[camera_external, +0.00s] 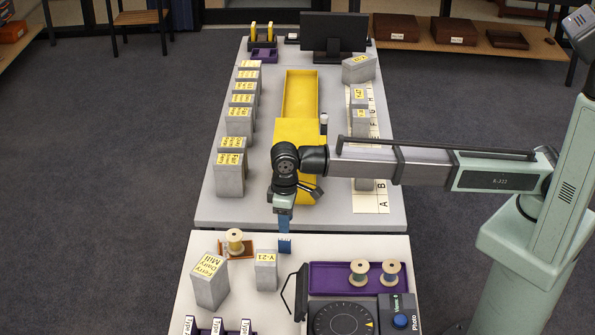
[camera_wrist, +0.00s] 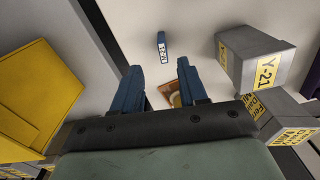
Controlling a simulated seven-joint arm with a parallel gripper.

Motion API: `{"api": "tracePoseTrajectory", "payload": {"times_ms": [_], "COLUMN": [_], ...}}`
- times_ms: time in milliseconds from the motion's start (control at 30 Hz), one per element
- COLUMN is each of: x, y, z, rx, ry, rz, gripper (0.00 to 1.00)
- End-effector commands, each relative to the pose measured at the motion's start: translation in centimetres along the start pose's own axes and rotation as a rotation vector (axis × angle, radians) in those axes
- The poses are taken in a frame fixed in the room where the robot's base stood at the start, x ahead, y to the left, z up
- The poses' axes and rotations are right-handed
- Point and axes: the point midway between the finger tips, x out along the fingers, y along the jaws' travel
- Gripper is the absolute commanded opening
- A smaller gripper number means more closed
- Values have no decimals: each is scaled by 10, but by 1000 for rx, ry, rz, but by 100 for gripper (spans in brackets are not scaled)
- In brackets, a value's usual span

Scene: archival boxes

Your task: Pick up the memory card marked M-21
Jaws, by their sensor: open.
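A small dark blue card (camera_wrist: 161,40) with a white label lies on the pale near table. Its label looks like M-21, but the print is too small to be sure. My gripper (camera_external: 284,231) points down over the far edge of the near table. In the wrist view my gripper (camera_wrist: 158,68) has its two blue fingers apart with nothing held between them. The card lies beyond the fingertips, roughly in line with the gap, and is not touched.
A grey box marked Y-21 (camera_external: 266,273) stands near the card. A spool (camera_external: 235,238) sits on an orange holder to the left, by a larger grey box (camera_external: 209,283). A purple tray (camera_external: 330,282) is at right. A yellow box (camera_external: 300,131) is on the far table.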

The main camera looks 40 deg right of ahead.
Motion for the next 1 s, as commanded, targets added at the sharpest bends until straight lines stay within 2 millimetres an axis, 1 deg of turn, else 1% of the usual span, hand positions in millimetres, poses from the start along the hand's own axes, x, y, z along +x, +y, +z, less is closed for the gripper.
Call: {"api": "tracePoseTrajectory", "payload": {"times_ms": [33, 200, 467, 567, 833, 900, 1000], "x": [9, 27, 36, 44, 79, 84, 85], "y": [0, 0, 0, -1, -4, -4, -4], "z": [1, 0, -1, -2, -4, -4, -4], "rx": [0, 0, 0, 0, 0, 0, 0], "ry": [-2, 0, 1, 1, 0, 0, 1], "rz": [1, 0, 0, 0, 1, 0, 0], "gripper": [43, 43, 43, 43, 43, 43, 43]}}
